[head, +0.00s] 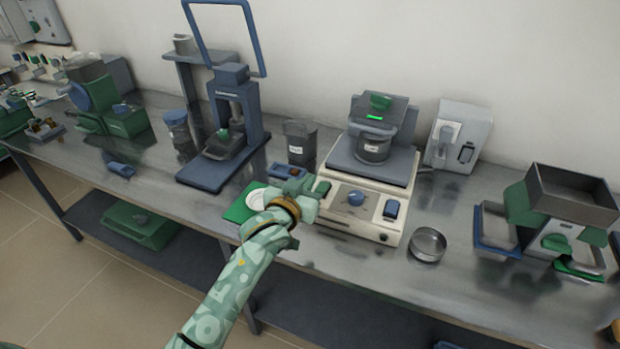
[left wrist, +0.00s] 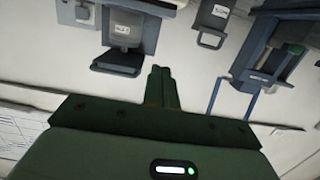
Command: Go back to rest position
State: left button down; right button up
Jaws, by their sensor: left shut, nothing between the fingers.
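My left gripper (head: 308,188) is at the end of the green patterned arm in the head view. It is over the front left of a cream-coloured bench device (head: 366,206) with a blue knob. The fingers are shut with nothing between them. In the left wrist view the closed green fingers (left wrist: 161,88) point up toward the picture's middle, apart from the things behind them. A green mat (head: 240,212) with a white round piece on it lies beside the gripper and is partly hidden by the arm. My right gripper is in neither view.
A blue press (head: 232,130) stands left of the gripper. A dark canister (head: 300,142) stands behind it. A metal dish (head: 428,244) lies right of the cream device. A green and grey machine (head: 560,215) stands at the right. The bench's front edge runs under the arm.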

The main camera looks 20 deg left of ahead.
pick_arm(q)
jog(key=s+a+f+m+g+y, duration=0.3)
jog(key=s+f, duration=0.5)
jog(key=s, duration=0.6)
jog(key=s+a+f+m+g+y, duration=0.1)
jog(key=s+a+m+g, duration=0.2)
jog(key=s, duration=0.7)
jog(key=s+a+f+m+g+y, duration=0.15)
jog(key=s+g, duration=0.25)
jog(key=s, duration=0.6)
jog(key=s+d+f+g+h, duration=0.1)
jog(key=s+f, duration=0.1)
jog(key=f, duration=0.7)
jog(key=s+d+f+n+g+h, duration=0.1)
jog(key=s+d+f, duration=0.15)
jog(key=f, duration=0.65)
jog(key=s+d+f+g+h, duration=0.1)
jog(key=s+f+h, duration=0.1)
jog(key=f, duration=0.8)
jog(key=s+f+n+g, duration=0.1)
jog(key=s+f, duration=0.4)
jog(key=s, duration=0.4)
jog(key=s+f+n+g, duration=0.2)
jog(key=s+f, duration=0.4)
jog(key=s, duration=0.4)
jog(key=shift+a+f+h, duration=0.3)
jog(key=shift+a+h, duration=0.1)
jog(key=shift+h, duration=0.05)
